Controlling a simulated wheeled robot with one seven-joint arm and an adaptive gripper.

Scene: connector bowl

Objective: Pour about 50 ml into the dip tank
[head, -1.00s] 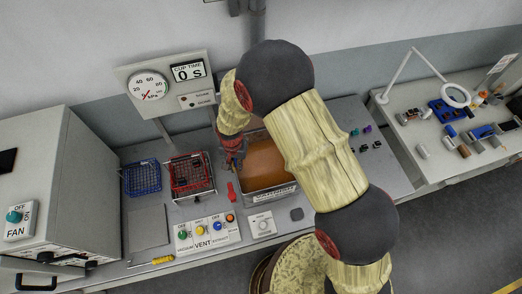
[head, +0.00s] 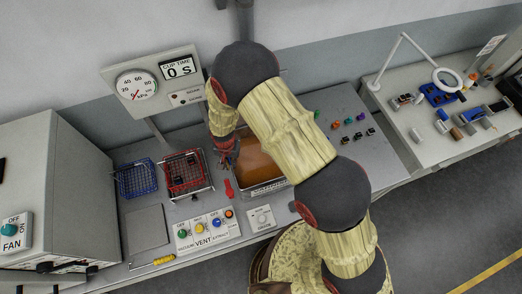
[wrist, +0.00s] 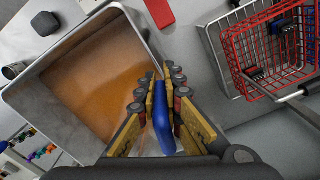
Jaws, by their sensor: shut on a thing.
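The dip tank (head: 266,188) is a grey metal tank with orange-brown contents, partly hidden behind my arm in the head view. In the wrist view its grey wall (wrist: 45,122) and orange inside fill the left half. My gripper (head: 228,152) is at the tank's left edge and points down. In the wrist view my gripper (wrist: 160,100) is shut on a slim blue thing (wrist: 163,118), at the tank's right rim. I see only part of this blue thing and cannot tell what it is. No liquid stream shows.
A red wire basket (head: 184,172) and a blue wire basket (head: 137,178) stand left of the tank. A red tool (head: 228,188) lies near the tank's front left. A switch panel (head: 207,231) is in front. The cup timer (head: 178,70) reads 0 S.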

